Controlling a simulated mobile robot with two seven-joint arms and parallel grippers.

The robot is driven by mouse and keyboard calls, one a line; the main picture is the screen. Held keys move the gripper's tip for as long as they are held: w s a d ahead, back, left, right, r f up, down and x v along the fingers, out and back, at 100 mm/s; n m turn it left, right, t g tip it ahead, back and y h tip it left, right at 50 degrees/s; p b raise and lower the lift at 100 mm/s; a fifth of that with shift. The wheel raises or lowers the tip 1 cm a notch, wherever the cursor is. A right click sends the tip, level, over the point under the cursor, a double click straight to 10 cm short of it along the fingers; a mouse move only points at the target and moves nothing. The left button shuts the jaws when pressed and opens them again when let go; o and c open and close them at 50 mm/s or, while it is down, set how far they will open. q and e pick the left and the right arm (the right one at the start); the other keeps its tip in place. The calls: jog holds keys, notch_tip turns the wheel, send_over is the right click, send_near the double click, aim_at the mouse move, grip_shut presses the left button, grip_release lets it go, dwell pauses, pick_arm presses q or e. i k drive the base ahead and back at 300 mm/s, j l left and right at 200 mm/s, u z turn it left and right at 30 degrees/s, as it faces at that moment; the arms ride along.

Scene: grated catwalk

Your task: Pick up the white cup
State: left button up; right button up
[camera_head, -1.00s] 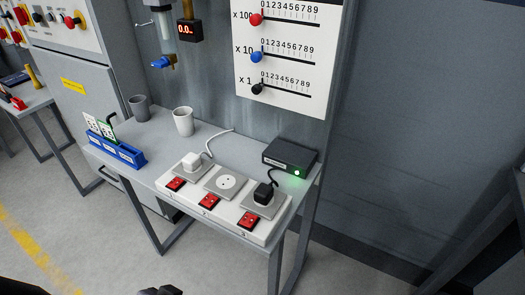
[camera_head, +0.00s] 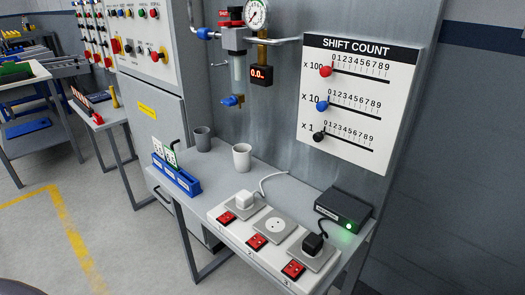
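The white cup (camera_head: 241,157) stands upright on the grey table (camera_head: 216,178), near the back wall panel. A grey cup (camera_head: 203,139) stands upright to its left, a little apart from it. Nothing touches the white cup. Neither of my grippers shows in the view now.
A blue holder (camera_head: 176,181) with cards is at the table's left front. A white power strip (camera_head: 262,235) with sockets and red switches fills the right front. A black box (camera_head: 343,209) with a green light sits behind it. A blue valve (camera_head: 232,101) hangs above the cups.

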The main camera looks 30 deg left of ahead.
aim_at(242, 159)
jog(key=j+z, duration=0.35)
jog(key=j, duration=0.55)
jog(key=k+j+z, duration=0.1)
jog(key=j+z, duration=0.3)
jog(key=j, duration=0.45)
